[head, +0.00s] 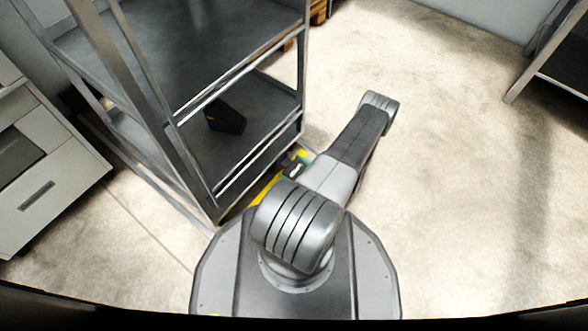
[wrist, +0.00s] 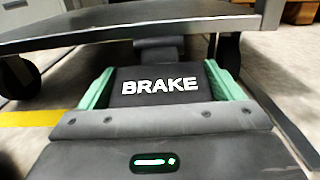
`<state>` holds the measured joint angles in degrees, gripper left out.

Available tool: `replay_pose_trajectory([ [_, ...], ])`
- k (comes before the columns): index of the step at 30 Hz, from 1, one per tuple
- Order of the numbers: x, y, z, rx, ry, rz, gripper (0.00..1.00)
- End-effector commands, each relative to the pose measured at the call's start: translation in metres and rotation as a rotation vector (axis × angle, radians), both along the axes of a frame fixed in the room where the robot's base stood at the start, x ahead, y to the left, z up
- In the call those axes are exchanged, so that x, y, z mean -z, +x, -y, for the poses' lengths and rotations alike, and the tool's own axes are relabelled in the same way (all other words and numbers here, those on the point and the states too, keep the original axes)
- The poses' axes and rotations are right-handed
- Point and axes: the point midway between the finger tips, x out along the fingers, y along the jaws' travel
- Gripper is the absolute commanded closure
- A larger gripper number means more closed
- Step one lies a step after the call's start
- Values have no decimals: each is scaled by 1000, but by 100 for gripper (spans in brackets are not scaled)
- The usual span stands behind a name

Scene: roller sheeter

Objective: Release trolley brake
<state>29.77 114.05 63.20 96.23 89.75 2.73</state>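The black brake pedal (wrist: 160,88), marked BRAKE in white, fills the middle of the wrist view under the trolley's lower edge. My gripper (wrist: 160,75) is at the pedal, with one green finger on each side of it. The fingers stand wide apart and lie very close to the pedal's sides. I cannot tell whether they press on it. The grey metal trolley (head: 237,188) with shelves stands at the left of centre in the head view. There, my gripper (head: 297,164) is a small green and dark patch by its lower front edge, partly hidden by my arm.
Dark trolley wheels (wrist: 18,76) show under the frame. A yellow floor strip (wrist: 30,118) runs near the trolley. A black object (head: 225,119) lies on its lower shelf. A white cabinet (head: 45,170) stands left, a metal table (head: 560,60) upper right. The floor (head: 470,190) at right is clear.

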Motion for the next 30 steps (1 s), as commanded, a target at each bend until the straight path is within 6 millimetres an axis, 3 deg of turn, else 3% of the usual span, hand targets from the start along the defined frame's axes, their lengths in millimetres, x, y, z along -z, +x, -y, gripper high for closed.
replay_pose_trajectory([
  [1,0,0,0,0,0,0,24],
  [6,0,0,0,0,0,0,57],
  [7,0,0,0,0,0,0,59],
  [17,-7,0,1,0,-52,-39,59],
  [30,-28,-1,1,-2,-303,-220,59],
])
